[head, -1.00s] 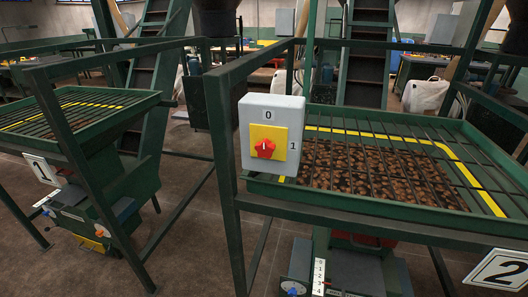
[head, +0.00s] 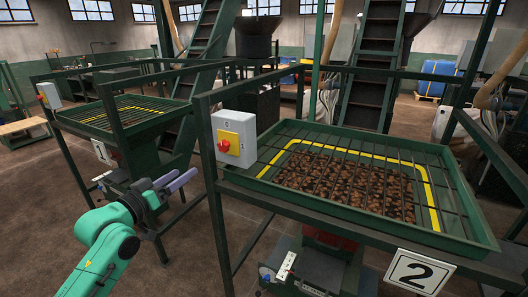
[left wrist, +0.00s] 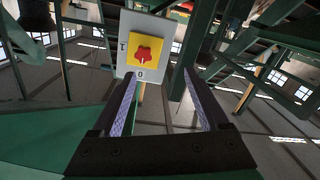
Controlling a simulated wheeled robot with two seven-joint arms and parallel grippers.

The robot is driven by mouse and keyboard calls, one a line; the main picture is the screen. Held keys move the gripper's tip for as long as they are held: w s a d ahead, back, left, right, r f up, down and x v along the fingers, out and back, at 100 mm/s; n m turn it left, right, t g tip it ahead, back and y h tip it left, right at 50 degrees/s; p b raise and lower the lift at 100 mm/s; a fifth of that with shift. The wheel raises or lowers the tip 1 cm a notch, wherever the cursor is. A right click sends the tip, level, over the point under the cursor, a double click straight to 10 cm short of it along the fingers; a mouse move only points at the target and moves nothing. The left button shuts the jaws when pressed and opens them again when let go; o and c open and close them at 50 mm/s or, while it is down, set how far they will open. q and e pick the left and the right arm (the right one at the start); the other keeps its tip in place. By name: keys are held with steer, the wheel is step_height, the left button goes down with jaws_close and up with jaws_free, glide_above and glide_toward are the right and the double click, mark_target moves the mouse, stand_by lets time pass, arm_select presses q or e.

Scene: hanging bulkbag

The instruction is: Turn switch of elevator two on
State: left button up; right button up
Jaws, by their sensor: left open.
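The switch of elevator two is a light grey box with a yellow plate (head: 229,137) and a red knob (head: 223,146), mounted on a green frame post. In the left wrist view the red knob (left wrist: 144,53) appears upside down with the marks 0 and 1 on its box (left wrist: 141,76). Which mark the knob points to is hard to tell. My left gripper (head: 178,181) is open and empty, left of and below the switch in the head view. In the left wrist view, the switch shows beyond the fingertips, toward the left finger, apart from them. My right gripper is not in view.
A "2" sign (head: 420,272) hangs on the front of the green grated hopper (head: 290,204). Another hopper with its own switch box (head: 48,95) stands at the left. Green posts and rails border the switch. Brown floor is free at the lower left.

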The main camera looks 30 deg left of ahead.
arm_select(q)
steer(key=d+r, duration=0.3)
steer(key=p, duration=0.2)
glide_toward(221, 146)
steer(key=a, duration=0.1)
steer(key=shift+m+h, duration=0.3)
steer(key=shift+h, duration=0.1)
steer(key=w+p, duration=0.1)
steer(key=w, duration=0.3)
steer(key=w+p, duration=0.1)
steer(key=w, duration=0.3)
steer(key=shift+w+d+p, duration=0.2)
steer(key=shift+w+p, duration=0.1)
steer(key=shift+w, duration=0.05)
steer(key=shift+w+a+f, duration=0.1)
steer(key=shift+w+f, duration=0.05)
steer(key=shift+w, duration=0.2)
steer(key=shift+s, duration=0.1)
steer(key=shift+c, duration=0.6)
steer(key=c, duration=1)
jaws_close()
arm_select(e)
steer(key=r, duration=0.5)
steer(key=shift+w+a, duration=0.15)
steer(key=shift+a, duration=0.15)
